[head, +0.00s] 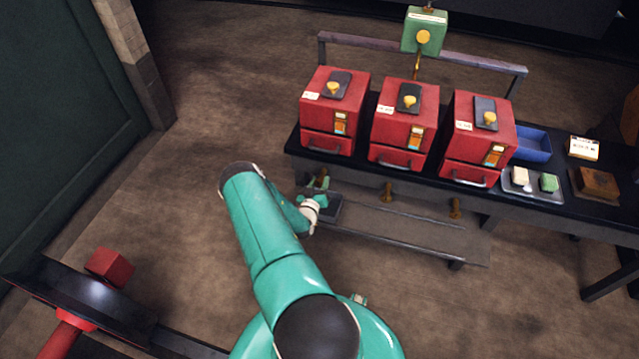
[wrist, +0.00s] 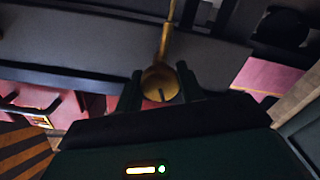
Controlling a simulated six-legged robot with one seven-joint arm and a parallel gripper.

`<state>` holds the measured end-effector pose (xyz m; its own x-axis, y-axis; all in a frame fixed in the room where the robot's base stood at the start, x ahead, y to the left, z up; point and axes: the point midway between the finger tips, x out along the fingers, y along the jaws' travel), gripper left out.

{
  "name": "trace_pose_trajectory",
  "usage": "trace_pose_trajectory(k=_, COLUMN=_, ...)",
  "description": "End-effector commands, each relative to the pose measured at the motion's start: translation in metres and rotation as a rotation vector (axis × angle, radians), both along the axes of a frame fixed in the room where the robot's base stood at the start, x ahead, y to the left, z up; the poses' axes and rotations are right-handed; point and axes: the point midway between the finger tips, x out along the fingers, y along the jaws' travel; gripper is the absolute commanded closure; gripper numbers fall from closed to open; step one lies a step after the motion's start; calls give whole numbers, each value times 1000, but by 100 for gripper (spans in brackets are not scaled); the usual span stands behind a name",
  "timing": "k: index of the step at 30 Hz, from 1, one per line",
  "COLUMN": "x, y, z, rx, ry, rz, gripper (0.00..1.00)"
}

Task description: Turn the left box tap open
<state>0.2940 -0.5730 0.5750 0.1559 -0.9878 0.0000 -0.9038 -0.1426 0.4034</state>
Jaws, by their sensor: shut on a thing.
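The left red box (head: 322,112) stands at the left end of the dark bench. Its brass tap (head: 322,177) is below the bench edge, partly hidden by my gripper (head: 318,186). In the wrist view the tap's round brass part (wrist: 160,83) sits between the two dark fingers of my gripper (wrist: 159,86), with a thin brass stem running up from it. My gripper is shut on this tap. A dark slot or mark shows on the round face; I cannot tell how far the tap is turned.
The middle tap (head: 388,192) and right tap (head: 455,208) hang below the middle box (head: 403,130) and right box (head: 480,135). A low shelf (head: 400,228) runs beneath them. A blue tray (head: 531,143) stands at right.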

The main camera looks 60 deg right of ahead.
Motion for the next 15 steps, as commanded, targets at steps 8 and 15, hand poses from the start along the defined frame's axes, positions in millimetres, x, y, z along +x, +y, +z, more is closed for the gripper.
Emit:
trace_pose_trajectory(k=8, x=1, y=2, z=-1, rx=-42, ry=263, rz=2, gripper=85)
trace_pose_trajectory(k=15, x=1, y=2, z=-1, rx=-77, ry=488, rz=3, gripper=85)
